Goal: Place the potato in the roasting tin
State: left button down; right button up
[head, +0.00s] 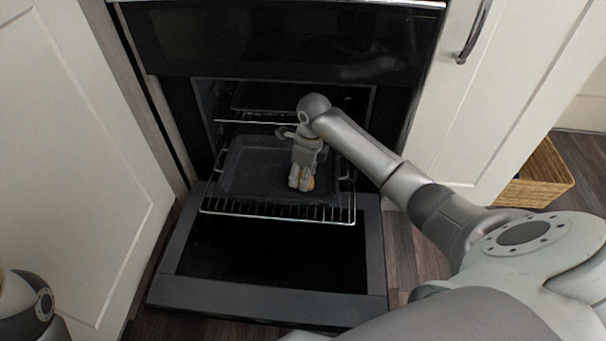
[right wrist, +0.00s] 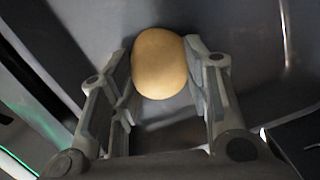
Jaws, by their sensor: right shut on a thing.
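The potato (right wrist: 160,62) is tan and smooth, between the two fingers of my right gripper (right wrist: 168,75) in the right wrist view. In the head view, my right gripper (head: 301,184) points down over the right part of the dark roasting tin (head: 245,170), and a small part of the potato (head: 311,184) shows beside its fingers. The gripper is shut on the potato. The tin sits on the pulled-out oven rack. I cannot tell whether the potato touches the tin's floor. My left gripper is not in view; only a piece of my left arm shows at the lower left.
The oven door (head: 270,250) is folded down in front. The wire rack (head: 280,209) sticks out over it. Another dark tray (head: 290,97) is higher inside the oven. White cabinet doors (head: 75,150) flank the oven, and a wicker basket (head: 540,178) stands at the right.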

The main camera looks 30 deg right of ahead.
jog(key=o, duration=1.1)
